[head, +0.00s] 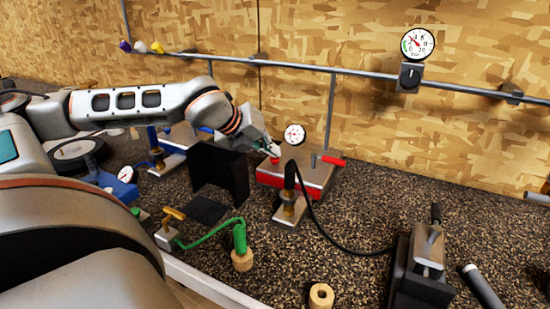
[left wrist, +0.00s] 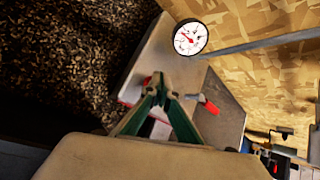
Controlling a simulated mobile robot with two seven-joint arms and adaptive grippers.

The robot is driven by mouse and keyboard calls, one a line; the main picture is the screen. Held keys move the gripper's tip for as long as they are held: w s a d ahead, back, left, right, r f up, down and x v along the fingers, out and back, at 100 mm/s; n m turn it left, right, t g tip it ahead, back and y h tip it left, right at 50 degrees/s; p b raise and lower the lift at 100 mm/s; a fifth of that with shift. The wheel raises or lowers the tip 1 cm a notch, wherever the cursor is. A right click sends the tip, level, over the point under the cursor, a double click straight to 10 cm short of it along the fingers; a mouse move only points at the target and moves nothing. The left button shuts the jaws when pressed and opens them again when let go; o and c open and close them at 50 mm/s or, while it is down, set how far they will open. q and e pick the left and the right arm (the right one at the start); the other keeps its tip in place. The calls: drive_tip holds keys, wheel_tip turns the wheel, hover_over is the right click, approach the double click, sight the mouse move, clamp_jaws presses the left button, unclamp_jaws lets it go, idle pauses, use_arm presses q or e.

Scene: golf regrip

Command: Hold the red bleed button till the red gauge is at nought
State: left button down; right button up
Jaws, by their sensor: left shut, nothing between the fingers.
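The red unit (head: 318,184) has a grey metal top and stands on the bench near the back wall. Its round white gauge (head: 294,134) also shows in the left wrist view (left wrist: 190,38); a red needle is visible, but I cannot read its value surely. The red button (head: 275,159) sits at the unit's left end, largely hidden behind my fingers in the left wrist view. My left gripper (head: 274,149) is shut and empty, its tips (left wrist: 158,82) over the button. I cannot tell whether they touch or press it. My right gripper is not in view.
A red-handled valve (head: 333,160) is beside the gauge. A black hose (head: 325,232) runs from a brass fitting to a clamp-like device (head: 428,255). A black box (head: 220,172) stands left of the unit. A wall gauge (head: 418,43) hangs on the pipe.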

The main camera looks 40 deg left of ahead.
use_arm(q)
drive_tip(key=shift+f, duration=0.15)
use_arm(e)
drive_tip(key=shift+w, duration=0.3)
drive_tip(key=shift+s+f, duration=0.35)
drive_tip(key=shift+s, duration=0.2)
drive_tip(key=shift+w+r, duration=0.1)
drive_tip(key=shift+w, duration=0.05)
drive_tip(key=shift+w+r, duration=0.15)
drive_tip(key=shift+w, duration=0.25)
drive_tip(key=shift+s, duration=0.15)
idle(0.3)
use_arm(q)
drive_tip(key=shift+r, duration=0.9)
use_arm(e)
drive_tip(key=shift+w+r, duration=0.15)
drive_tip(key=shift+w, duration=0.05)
